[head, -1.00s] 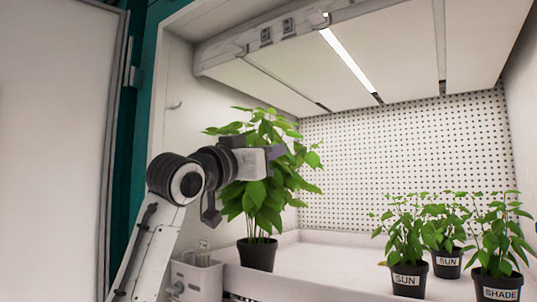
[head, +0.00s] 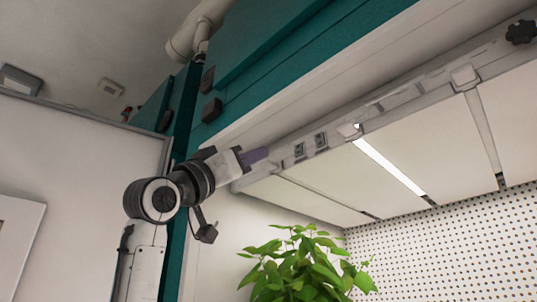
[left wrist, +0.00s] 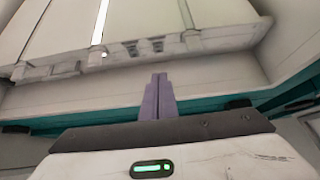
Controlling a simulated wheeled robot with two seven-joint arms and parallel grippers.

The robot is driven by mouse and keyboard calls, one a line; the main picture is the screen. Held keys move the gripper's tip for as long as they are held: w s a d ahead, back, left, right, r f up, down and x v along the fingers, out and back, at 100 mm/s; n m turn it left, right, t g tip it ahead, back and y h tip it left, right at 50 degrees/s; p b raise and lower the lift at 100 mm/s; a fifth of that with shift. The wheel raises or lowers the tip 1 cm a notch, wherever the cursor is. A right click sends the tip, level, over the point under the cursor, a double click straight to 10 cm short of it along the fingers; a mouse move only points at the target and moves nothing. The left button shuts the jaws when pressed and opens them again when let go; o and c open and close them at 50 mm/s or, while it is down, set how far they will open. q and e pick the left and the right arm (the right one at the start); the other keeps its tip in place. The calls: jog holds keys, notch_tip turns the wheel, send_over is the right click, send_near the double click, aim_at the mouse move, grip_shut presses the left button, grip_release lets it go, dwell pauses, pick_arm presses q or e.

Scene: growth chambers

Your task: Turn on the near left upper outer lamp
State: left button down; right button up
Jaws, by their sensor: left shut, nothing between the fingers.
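The chamber's lamp canopy has a pale front rail (head: 405,97) with two small dark switches, a left one (head: 299,150) and a right one (head: 321,141). Under the canopy, one lamp strip (head: 390,167) glows white. A left strip (head: 330,200) and a right strip (head: 483,130) are unlit. My left gripper (head: 258,155) is shut and empty, its purple fingers by the rail's left end, left of the switches. In the left wrist view the fingertips (left wrist: 160,77) point up below the rail, apart from the switches (left wrist: 144,46). I cannot tell which switch serves which lamp.
A leafy plant (head: 305,268) stands below the canopy. A teal cabinet front (head: 290,65) overhangs above the rail. A dark knob (head: 521,32) is at the rail's far right. Free air lies between the plant and the canopy.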

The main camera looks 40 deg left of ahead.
aim_at(298, 150)
pick_arm(q)
jog(key=shift+w+d+r+p, duration=0.15)
jog(key=shift+w+r+p, duration=0.65)
jog(key=shift+w, duration=1)
jog(key=shift+w+d+r+p, duration=0.15)
jog(key=shift+w+r+p, duration=0.7)
jog(key=shift+w, duration=1)
jog(key=shift+w+d+r+p, duration=0.15)
jog(key=shift+w+r+p, duration=0.65)
jog(key=shift+w, duration=1)
jog(key=shift+s+f, duration=0.1)
